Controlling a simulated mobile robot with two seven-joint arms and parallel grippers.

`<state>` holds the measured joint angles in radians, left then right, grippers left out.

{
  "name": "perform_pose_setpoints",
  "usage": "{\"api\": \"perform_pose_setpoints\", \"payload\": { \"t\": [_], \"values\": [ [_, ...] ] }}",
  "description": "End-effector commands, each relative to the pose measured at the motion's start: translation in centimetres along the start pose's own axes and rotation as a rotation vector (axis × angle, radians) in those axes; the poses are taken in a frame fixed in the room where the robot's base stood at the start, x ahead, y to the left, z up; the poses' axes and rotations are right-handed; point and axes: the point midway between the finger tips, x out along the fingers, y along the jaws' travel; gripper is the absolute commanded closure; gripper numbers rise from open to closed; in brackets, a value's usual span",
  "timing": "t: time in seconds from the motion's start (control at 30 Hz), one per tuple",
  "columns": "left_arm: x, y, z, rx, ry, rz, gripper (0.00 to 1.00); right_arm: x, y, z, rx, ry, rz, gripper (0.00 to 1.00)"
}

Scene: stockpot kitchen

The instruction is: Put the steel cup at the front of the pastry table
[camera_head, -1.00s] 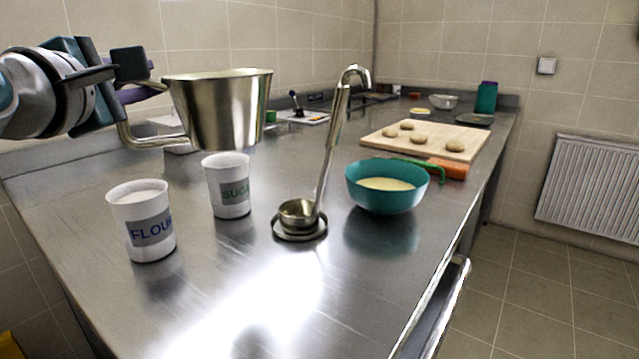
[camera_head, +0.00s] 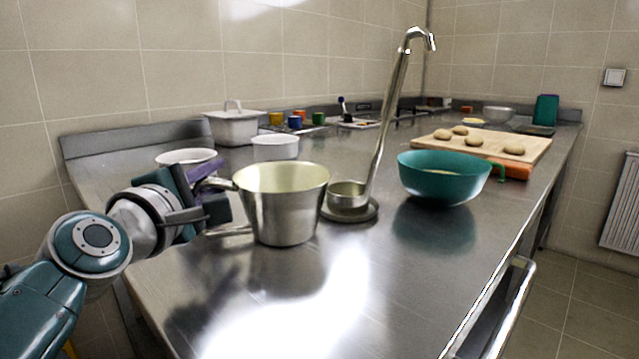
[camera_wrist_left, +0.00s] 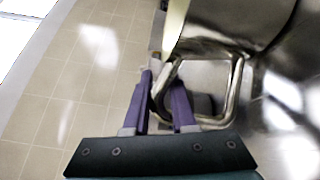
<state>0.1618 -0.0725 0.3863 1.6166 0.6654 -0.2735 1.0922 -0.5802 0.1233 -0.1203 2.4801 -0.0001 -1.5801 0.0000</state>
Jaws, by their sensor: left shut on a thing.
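The steel cup (camera_head: 285,212) is a shiny metal vessel with a loop handle on its left side. It is upright over the near part of the steel pastry table (camera_head: 400,290). I cannot tell if its base touches the table. My left gripper (camera_head: 222,186) is shut on its handle, left of the cup. In the left wrist view the purple fingers of the left gripper (camera_wrist_left: 163,98) close around the handle, and part of the cup (camera_wrist_left: 232,22) shows at the top. My right gripper is out of view.
A ladle in a round stand (camera_head: 362,210) is close behind the cup, with a teal bowl (camera_head: 442,180) to its right. White containers (camera_head: 275,148) stand behind the cup, partly hidden. A board with dough balls (camera_head: 485,146) lies farther back. The near tabletop is clear.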

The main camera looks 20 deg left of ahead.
Motion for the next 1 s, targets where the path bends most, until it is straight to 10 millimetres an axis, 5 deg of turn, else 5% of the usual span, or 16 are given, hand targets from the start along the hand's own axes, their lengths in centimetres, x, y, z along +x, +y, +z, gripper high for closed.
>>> {"api": "perform_pose_setpoints", "payload": {
  "t": [0.3,0.33,0.6,1.0],
  "values": [
    [0.0,-0.2,-0.1,-0.002,0.000,0.003,1.00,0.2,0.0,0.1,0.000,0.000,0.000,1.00],
    [0.0,-0.2,-0.1,-0.001,0.000,0.001,0.74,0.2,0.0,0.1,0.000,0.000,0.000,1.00],
    [0.0,-0.1,0.0,0.000,0.000,0.000,0.46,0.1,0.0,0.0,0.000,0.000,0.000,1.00],
    [-1.2,0.1,0.1,0.000,0.000,-0.002,0.46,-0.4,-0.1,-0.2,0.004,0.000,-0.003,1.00]
  ]
}}
